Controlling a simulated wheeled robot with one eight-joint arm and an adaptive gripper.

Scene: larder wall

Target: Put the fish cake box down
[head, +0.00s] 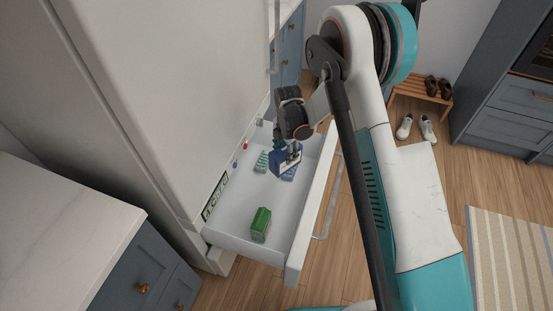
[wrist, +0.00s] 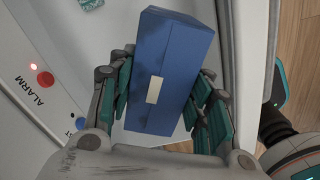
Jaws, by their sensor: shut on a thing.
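A blue box with a small cream label, which I take to be the fish cake box (wrist: 172,65), is between the fingers of my gripper (wrist: 160,92). No name can be read on it. In the head view the blue box (head: 281,162) is under my gripper (head: 291,150), over the far part of the open white drawer (head: 240,237). My gripper is shut on the box, with teal finger pads on both sides of it. Whether the box's underside touches the drawer floor cannot be told.
A green box (head: 261,222) stands in the near part of the drawer. A pale teal box (head: 261,161) lies left of the blue box, and a blue-lavender pack (head: 290,174) shows just beside it. The drawer floor between the green box and these is clear. The drawer's front wall (head: 314,205) is to the right.

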